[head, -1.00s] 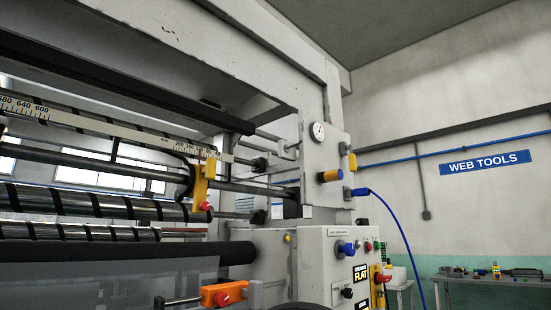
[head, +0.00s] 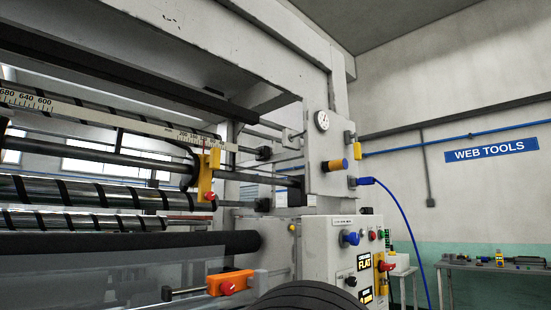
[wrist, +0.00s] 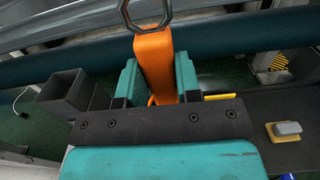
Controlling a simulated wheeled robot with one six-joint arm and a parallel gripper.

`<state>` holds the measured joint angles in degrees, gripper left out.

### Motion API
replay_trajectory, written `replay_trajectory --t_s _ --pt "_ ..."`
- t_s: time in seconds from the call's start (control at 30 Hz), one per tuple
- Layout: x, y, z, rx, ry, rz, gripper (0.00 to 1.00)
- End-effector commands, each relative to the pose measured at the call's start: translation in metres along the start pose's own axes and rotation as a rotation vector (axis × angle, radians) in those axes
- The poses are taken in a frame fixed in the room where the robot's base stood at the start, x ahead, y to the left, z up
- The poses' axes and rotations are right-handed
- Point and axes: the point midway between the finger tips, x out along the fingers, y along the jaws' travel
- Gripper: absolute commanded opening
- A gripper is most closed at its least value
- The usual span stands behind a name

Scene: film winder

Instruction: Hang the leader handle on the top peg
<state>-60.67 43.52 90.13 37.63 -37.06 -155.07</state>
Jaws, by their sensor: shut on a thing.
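My gripper (wrist: 157,78) has teal fingers and shows in the wrist view. It is shut on an orange handle (wrist: 155,62), which stands up between the fingers. A grey angular ring (wrist: 147,12) sits at the handle's far end, cut off by the top edge of the picture. The gripper and the held handle do not show in the head view. In the head view, a short yellow peg-like part (head: 336,165) sticks out from the machine's upright side plate. I cannot tell whether it is the top peg.
A control box (head: 330,250) with knobs stands below the side plate. A blue cable (head: 400,225) hangs right of it. An orange block (head: 230,284) with a red knob is low on the machine. Rollers (head: 90,190) fill the left. A tool bench (head: 490,266) stands right.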

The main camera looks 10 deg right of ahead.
Motion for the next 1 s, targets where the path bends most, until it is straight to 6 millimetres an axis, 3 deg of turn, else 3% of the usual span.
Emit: replay_trajectory --t_s 0.23,0.43,0.73,0.87,1.0 --pt "0.000 0.000 0.000 0.000 -0.001 0.000 0.07" --pt "0.000 0.000 -0.018 0.000 -0.001 0.000 0.07" --pt "0.000 0.000 -0.018 0.000 0.001 0.000 0.07" --pt "0.000 0.000 -0.042 -0.003 0.004 0.000 0.07" --pt "0.000 0.000 -0.082 -0.004 0.006 0.001 0.07"
